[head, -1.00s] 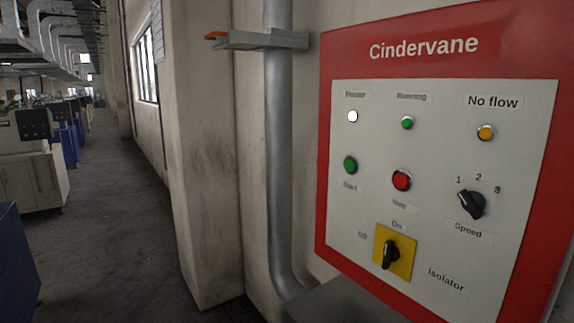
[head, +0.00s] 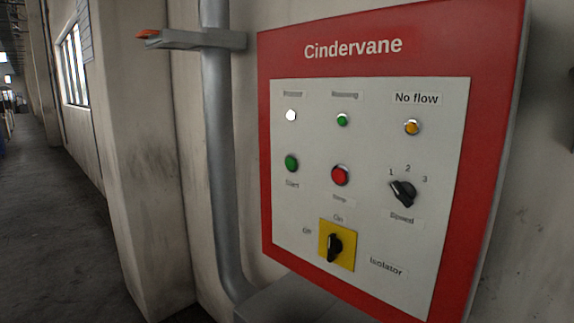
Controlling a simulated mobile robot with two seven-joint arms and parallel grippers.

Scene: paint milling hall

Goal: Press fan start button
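A red-framed control panel marked Cindervane (head: 465,178) hangs on the wall at the centre right of the head view. Its green Start button (head: 292,163) is at the left of the middle row. The red Stop button (head: 340,175) is to its right. Above are a white lamp (head: 291,115), a small green lamp (head: 342,119) and an amber No flow lamp (head: 412,127). The black speed knob (head: 403,193) sits at the right. The black isolator switch (head: 335,247) on its yellow plate stands near vertical, toward On. Neither gripper is in view.
A grey vertical pipe (head: 220,150) runs left of the panel. A bracket (head: 190,39) with an orange tip juts out above. A grey ledge (head: 295,302) lies below the panel. A wall pillar (head: 140,160) stands further left, with open floor (head: 55,240) beyond.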

